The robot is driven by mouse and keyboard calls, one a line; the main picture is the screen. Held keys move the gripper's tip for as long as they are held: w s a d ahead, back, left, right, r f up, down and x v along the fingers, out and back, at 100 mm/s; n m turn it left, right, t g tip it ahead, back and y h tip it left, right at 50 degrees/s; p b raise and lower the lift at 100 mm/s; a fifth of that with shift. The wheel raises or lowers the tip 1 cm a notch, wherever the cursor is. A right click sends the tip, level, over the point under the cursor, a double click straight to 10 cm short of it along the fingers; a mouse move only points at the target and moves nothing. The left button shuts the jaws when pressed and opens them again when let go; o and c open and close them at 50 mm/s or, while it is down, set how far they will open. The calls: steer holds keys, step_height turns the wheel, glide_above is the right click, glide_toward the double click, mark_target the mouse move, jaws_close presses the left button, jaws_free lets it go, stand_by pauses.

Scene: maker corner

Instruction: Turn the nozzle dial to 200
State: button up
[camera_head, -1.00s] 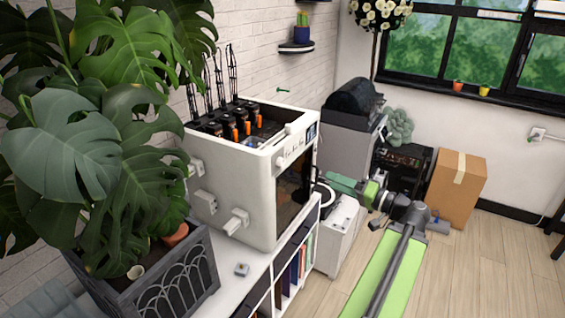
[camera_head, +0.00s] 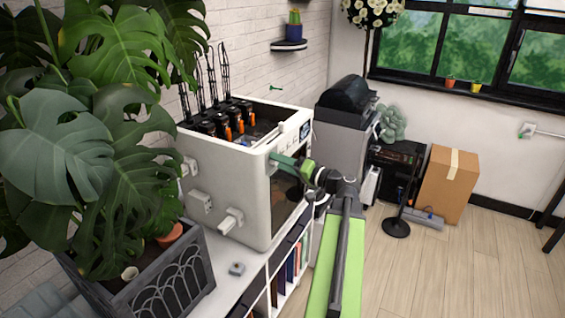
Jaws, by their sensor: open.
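The white 3D printer (camera_head: 228,170) stands on a white shelf unit, left of the picture's middle. Its front faces right and carries a small dark screen (camera_head: 305,130) near the top corner. I cannot make out the nozzle dial; it is too small or hidden by my arm. My gripper (camera_head: 274,161) is open and lies at the upper front edge of the printer, pointing left. Its fingers look green and narrow here. I cannot tell whether they touch the printer. My arm covers part of the printer's dark front door.
A large leafy plant in a dark planter (camera_head: 150,296) fills the left. A grey cabinet (camera_head: 340,150) and a cardboard box (camera_head: 448,185) stand behind. The floor (camera_head: 455,265) at right is clear.

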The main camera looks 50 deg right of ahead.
jaws_close()
stand_by(0.5)
steer(key=shift+m, duration=0.3)
